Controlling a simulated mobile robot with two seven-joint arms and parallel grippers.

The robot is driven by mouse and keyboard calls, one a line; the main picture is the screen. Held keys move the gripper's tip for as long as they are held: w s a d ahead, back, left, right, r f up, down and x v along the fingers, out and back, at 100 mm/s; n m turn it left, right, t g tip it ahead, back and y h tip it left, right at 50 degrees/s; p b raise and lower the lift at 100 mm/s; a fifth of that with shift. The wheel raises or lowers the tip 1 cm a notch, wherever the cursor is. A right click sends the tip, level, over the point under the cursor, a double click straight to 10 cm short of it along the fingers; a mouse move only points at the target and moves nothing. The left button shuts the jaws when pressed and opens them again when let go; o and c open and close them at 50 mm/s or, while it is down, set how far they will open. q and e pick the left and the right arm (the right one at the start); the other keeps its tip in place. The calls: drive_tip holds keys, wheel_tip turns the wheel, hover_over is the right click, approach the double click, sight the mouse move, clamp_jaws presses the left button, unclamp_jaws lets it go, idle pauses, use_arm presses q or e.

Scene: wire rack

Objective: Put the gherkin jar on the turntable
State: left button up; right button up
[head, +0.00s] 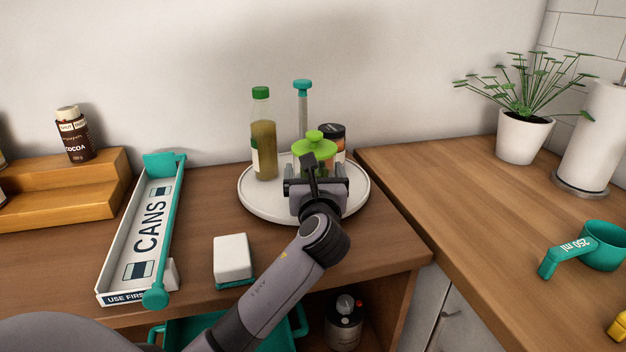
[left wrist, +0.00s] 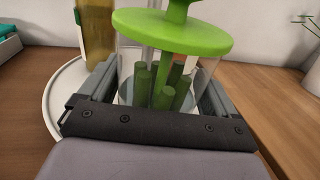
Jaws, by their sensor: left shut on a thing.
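The gherkin jar (head: 314,147) has a bright green knobbed lid and clear glass. It is between the fingers of my left gripper (head: 316,178), over the front right part of the white round turntable (head: 257,206). In the left wrist view the jar (left wrist: 195,40) stands roughly upright with several green gherkins inside, and the fingers close on both sides of the glass. The turntable's rim (left wrist: 58,95) shows at the left there. The gripper hides the jar's base, so I cannot tell whether it touches the turntable. My right gripper is out of view.
On the turntable are an oil bottle (head: 263,140), a teal-topped post (head: 302,95) and a dark-lidded jar (head: 335,135) close behind the gherkin jar. A CANS tray (head: 150,225) and a white block (head: 232,255) are left. A plant (head: 523,135) stands on the right counter.

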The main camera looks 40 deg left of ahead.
use_arm(q)
drive_tip(key=shift+r, duration=0.2)
drive_tip(key=o, duration=1.5)
drive_tip(key=shift+f, duration=0.25)
drive_tip(key=shift+c, duration=0.2)
drive_tip(key=shift+r, duration=0.1)
drive_tip(key=shift+s+d, duration=0.15)
drive_tip(key=v, duration=1)
drive_tip(key=shift+s+d, duration=0.2)
drive_tip(key=shift+d, duration=0.05)
drive_tip(key=shift+s+d, duration=0.3)
drive_tip(key=shift+s, duration=0.15)
drive_tip(key=shift+s+d, duration=0.1)
